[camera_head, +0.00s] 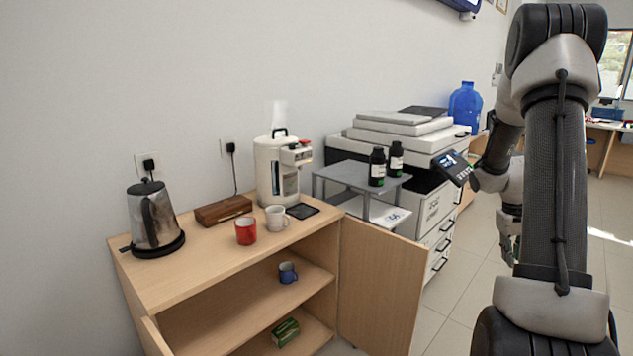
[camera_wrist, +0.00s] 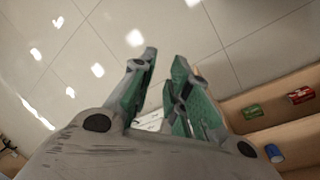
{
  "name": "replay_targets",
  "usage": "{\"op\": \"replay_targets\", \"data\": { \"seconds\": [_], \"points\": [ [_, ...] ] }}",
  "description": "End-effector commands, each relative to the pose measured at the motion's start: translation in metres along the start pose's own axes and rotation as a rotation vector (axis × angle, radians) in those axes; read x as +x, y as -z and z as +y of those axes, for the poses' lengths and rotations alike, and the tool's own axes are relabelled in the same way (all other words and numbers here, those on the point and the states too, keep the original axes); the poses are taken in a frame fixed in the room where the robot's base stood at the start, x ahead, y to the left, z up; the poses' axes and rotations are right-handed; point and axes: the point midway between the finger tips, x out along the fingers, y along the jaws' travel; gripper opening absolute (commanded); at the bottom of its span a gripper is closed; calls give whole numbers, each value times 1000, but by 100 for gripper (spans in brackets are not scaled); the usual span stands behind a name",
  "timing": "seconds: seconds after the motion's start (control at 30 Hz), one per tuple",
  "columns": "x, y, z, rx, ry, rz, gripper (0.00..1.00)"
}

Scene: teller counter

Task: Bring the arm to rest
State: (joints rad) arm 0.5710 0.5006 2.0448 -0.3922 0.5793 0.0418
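My arm (camera_head: 555,180) stands folded at the right of the head view, over the floor and clear of the cabinet. My gripper points down at the floor and is mostly hidden behind the arm in the head view. In the wrist view, the two green-padded fingers of my gripper (camera_wrist: 165,62) are apart with a gap between the tips. I see nothing held between them.
A printer (camera_head: 430,205) stands behind.

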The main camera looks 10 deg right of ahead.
Motion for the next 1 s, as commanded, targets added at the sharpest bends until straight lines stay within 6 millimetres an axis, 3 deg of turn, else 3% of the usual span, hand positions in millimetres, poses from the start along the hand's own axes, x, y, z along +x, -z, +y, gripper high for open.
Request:
{"op": "replay_targets", "data": {
  "seconds": [0.03,0.2,0.4,0.5,0.7,0.83,1.0],
  "points": [
    [-32,-21,-17,4,12,-14,17],
    [-112,-103,-74,8,79,-67,17],
    [-176,-190,-133,-23,165,-32,17],
    [-197,-221,-155,-55,202,42,17],
    [-234,-251,-177,-147,239,256,17],
    [-258,-255,-184,-195,256,371,17],
    [-268,-256,-191,-238,268,412,17]
  ]
}}
